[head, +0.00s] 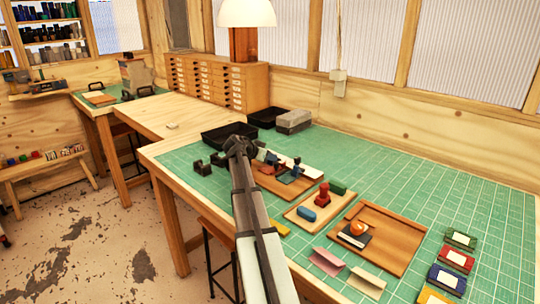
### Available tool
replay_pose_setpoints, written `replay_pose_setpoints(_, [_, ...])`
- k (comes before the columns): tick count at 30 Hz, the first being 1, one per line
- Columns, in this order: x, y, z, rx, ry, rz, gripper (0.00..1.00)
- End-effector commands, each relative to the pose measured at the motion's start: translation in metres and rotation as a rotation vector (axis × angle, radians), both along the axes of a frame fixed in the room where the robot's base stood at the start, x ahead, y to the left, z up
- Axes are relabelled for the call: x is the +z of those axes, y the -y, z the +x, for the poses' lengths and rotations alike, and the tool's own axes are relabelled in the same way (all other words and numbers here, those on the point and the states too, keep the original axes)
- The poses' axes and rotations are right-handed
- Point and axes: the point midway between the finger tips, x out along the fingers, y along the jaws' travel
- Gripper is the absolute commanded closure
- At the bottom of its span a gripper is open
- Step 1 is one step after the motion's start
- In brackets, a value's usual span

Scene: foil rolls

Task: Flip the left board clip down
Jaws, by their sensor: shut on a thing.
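A brown wooden board (267,184) lies on the green mat, with dark and blue clip parts standing on it. The left board clip (271,159) is at the board's far left part and is mostly hidden by my gripper. A second clip with blue parts (291,174) stands to its right. My gripper (260,156) reaches in from the near side over the board's left end. It appears shut on the left board clip; its fingertips are small and dark here, so the exact contact and the clip's tilt are unclear.
Two black trays (222,135) and a grey box (293,121) stand behind. Dark brackets (216,160) sit left of the gripper. A wooden tray (306,213) with a red stamp and a blue piece is in front. Open mat (400,190) lies to the right.

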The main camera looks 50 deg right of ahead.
Motion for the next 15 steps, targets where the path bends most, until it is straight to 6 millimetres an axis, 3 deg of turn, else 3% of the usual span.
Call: replay_pose_setpoints(15, [-0.0028, -0.0016, 0.0, -0.001, 0.0, -0.065, 1.0])
